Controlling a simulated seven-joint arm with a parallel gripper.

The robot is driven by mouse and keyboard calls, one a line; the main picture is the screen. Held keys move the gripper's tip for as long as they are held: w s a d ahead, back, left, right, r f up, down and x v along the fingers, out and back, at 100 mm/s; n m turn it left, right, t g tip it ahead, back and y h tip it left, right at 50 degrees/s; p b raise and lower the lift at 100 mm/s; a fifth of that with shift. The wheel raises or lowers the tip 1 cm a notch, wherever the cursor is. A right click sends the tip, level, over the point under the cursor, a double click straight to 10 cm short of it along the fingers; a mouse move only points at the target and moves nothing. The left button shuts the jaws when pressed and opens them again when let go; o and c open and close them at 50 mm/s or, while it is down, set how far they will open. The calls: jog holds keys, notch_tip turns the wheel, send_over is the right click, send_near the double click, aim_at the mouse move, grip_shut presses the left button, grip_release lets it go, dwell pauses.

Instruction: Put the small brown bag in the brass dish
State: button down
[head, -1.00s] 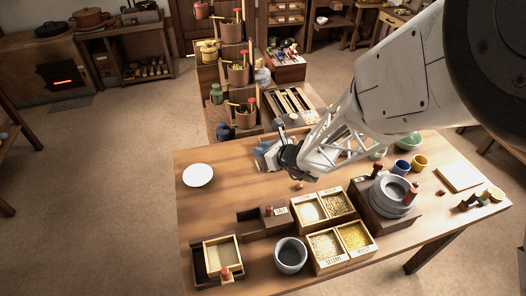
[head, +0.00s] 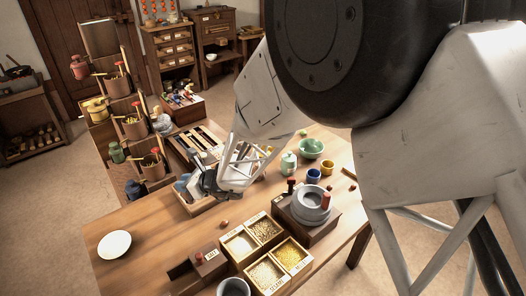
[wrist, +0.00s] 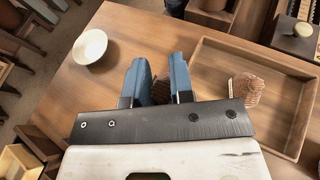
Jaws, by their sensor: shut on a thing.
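My gripper (wrist: 158,62) has two blue fingers shut on a brown, ribbed bag (wrist: 160,91), mostly hidden by the fingers and the dark mount. The held bag is beside the left wall of a wooden tray (wrist: 238,46) in the wrist view. A second brown bag (wrist: 246,89) lies in that tray, to the right of the fingers. In the head view my gripper (head: 190,187) is over the far side of the table by the tray, and the bag cannot be made out. I cannot pick out the brass dish in either view.
A white plate (head: 115,245) lies at the table's left, also in the wrist view (wrist: 90,46). Grain boxes (head: 266,273), a stone quern (head: 312,205), cups and a green bowl (head: 311,148) stand to the right. Table between plate and tray is clear.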

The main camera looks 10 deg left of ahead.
jog(key=w+d+r, duration=0.1)
jog(key=w+d, duration=0.3)
jog(key=w, duration=0.7)
jog(key=w+d+r, duration=0.1)
jog(key=w+d, duration=0.2)
jog(key=w, duration=0.8)
jog(key=w+d+t, duration=0.1)
jog(key=w+d, duration=1.3)
jog(key=w, duration=0.3)
jog(key=shift+w+d+f+m, duration=0.15)
jog(key=shift+w+f+m, duration=0.05)
jog(key=shift+w+m, duration=0.1)
notch_tip(320, 180, down, 6)
jog(key=shift+f, duration=0.15)
jog(key=shift+f, duration=1.85)
jog(key=shift+s+f, duration=0.1)
jog(key=shift+f, duration=0.2)
